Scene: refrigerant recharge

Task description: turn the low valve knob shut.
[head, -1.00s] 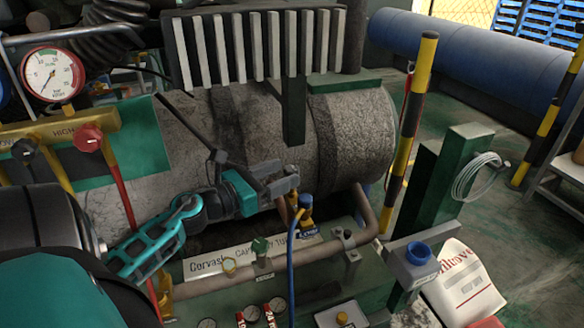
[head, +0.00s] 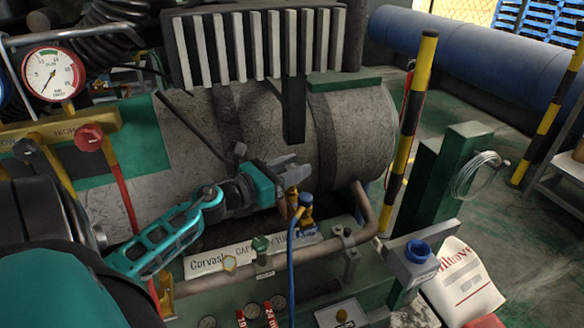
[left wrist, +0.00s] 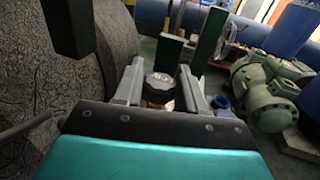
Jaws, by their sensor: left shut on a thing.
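My left gripper (head: 288,170) reaches in from the left in front of the grey tank. In the left wrist view its two fingers (left wrist: 159,90) are shut on a dark lobed knob (left wrist: 158,85) with brass under it. In the head view the fingers hide this knob; a brass fitting (head: 292,197) shows just below them. A blue hose coupling (head: 306,205) is beside the fitting. Another dark knob (head: 25,149) sits on the yellow manifold by a partly hidden "LOW" label, left of the red HIGH knob (head: 89,137). My right gripper is not in view.
The grey tank (head: 350,135) lies behind the gripper, under a finned rack (head: 255,45). A blue hose (head: 291,265) hangs in front of pipework. A yellow-black post (head: 415,110) and green post (head: 450,180) stand to the right. A gauge (head: 53,75) is above the manifold.

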